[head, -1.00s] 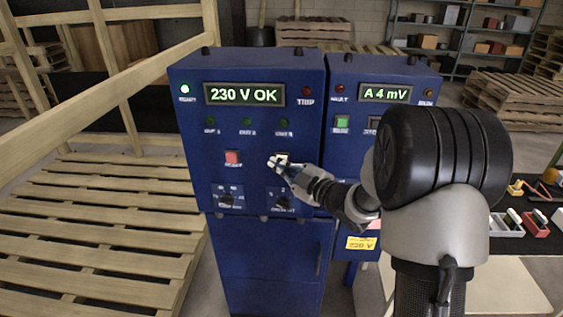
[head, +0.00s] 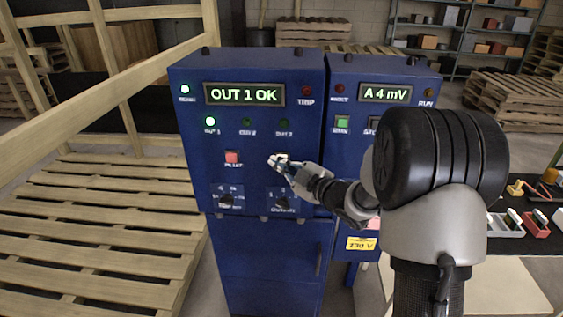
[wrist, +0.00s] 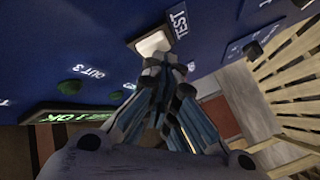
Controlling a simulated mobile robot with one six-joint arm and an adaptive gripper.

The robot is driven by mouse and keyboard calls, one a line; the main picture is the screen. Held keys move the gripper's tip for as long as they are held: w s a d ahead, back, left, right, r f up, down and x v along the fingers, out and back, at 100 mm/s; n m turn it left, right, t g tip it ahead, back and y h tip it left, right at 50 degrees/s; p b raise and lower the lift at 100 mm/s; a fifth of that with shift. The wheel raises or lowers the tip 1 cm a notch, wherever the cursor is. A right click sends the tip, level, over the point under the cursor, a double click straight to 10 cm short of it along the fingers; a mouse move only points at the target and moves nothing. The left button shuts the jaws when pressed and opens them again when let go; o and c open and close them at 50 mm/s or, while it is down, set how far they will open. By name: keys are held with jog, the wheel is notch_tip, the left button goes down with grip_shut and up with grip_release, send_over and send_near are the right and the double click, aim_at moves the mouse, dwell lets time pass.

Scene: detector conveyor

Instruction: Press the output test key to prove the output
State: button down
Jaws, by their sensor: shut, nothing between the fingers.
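The left blue cabinet (head: 255,180) carries a display (head: 244,94) reading "OUT 1 OK". Its OUT 1 lamp (head: 210,121) is lit green; the OUT 2 and OUT 3 lamps are dark. The pale test key (wrist: 152,43) shows beside the label "TEST" in the wrist view. My gripper (wrist: 166,66) is shut and empty, its fingertips at the key's edge; I cannot tell whether they touch it. In the head view my gripper (head: 279,164) partly hides the key.
A red reset key (head: 232,158) is left of my gripper, with two rotary selectors below. A second blue cabinet (head: 340,180) showing "A 4 mV" stands to the right. Wooden pallets and rails (head: 90,220) fill the left. A dark table with small parts is at the right.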

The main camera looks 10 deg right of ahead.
jog(key=shift+s+a+b, duration=0.25)
jog(key=shift+s+b, duration=0.15)
jog(key=shift+s, duration=0.45)
jog(key=s, duration=0.1)
jog(key=s+a+b, duration=0.1)
jog(key=s, duration=0.2)
jog(key=shift+s+a+b, duration=0.25)
jog(key=shift+s+b, duration=0.05)
jog(key=shift+s, duration=0.1)
